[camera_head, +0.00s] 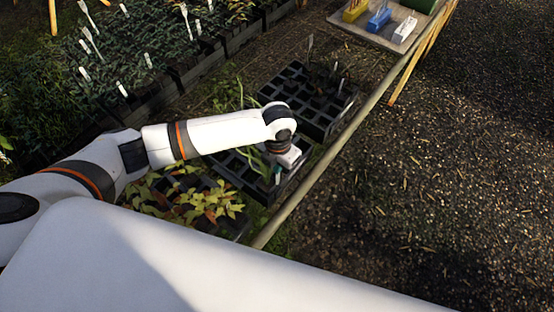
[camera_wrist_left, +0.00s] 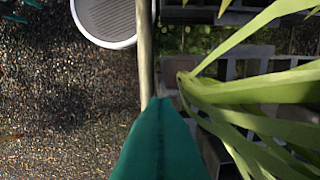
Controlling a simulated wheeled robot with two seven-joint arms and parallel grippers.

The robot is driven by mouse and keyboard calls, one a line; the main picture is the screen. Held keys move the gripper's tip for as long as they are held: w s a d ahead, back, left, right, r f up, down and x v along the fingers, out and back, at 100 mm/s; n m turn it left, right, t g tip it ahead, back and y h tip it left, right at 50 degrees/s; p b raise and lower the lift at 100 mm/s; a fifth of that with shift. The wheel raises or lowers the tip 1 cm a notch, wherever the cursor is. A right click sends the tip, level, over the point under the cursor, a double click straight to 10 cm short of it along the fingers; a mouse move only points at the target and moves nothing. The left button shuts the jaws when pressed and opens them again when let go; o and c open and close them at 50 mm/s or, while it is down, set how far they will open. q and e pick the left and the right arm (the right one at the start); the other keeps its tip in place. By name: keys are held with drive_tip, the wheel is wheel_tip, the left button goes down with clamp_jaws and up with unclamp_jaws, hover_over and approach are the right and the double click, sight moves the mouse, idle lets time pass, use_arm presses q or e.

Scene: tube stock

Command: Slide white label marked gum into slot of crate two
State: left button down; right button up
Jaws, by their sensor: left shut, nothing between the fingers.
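My left gripper (camera_head: 277,175) is shut and empty, low over the front edge of a black celled crate (camera_head: 228,168) with grassy green leaves. In the left wrist view its teal finger (camera_wrist_left: 160,145) points at the gap between the wooden rail and the crate, beside the long leaves (camera_wrist_left: 250,92). Another black celled crate (camera_head: 335,125) sits farther back, and a crate with reddish-green leaves (camera_head: 190,205) is nearer. I cannot read any crate number or make out a slot. No label marked gum can be told apart. My right gripper is not in view.
A wooden rail (camera_head: 350,130) runs along the crates' right side, with open gravel (camera_head: 450,180) beyond. A board (camera_head: 375,35) at the top right carries yellow, blue and white blocks. Planted beds with several white tags (camera_head: 122,88) fill the upper left.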

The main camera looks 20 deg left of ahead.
sight(277, 181)
use_arm(q)
drive_tip(key=shift+f, duration=0.15)
drive_tip(key=shift+f+b, duration=1.05)
drive_tip(key=shift+b, duration=0.15)
drive_tip(key=shift+f, duration=0.2)
drive_tip(key=shift+f, duration=0.15)
drive_tip(key=shift+f+b, duration=1.75)
drive_tip(key=shift+f, duration=0.9)
drive_tip(key=shift+f, duration=0.2)
drive_tip(key=c, duration=2.1)
unclamp_jaws()
drive_tip(key=shift+c, duration=0.2)
